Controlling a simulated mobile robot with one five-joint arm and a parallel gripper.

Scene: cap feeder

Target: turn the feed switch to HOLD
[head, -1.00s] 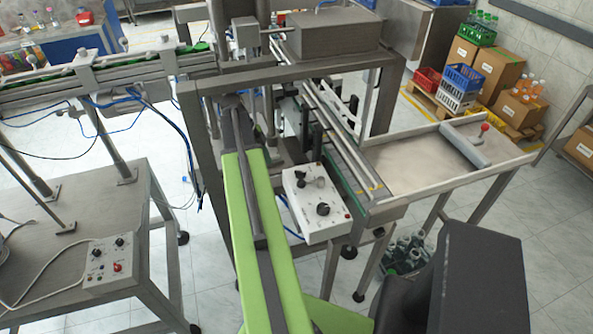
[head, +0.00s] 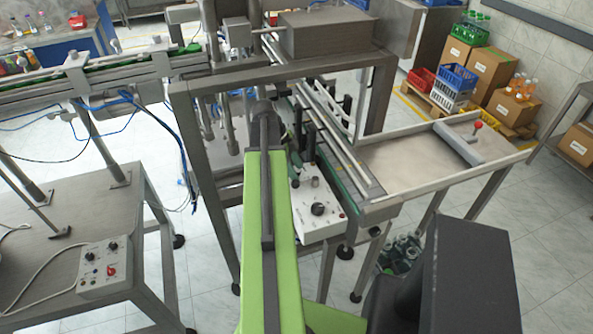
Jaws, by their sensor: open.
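A white control box (head: 325,222) hangs beside the conveyor, right of my green arm. A black round knob (head: 317,209) is on its face, with a smaller control (head: 315,182) above it. I cannot read the labels or tell the feed switch's setting. My arm reaches up the middle of the head view and covers the left part of the box.
A second control box (head: 103,268) with black knobs and a red one lies on the left steel table (head: 60,240). A steel frame (head: 180,140) stands around the conveyor. A tray table (head: 400,165) is at right. Crates (head: 452,88) and cartons are at the back right.

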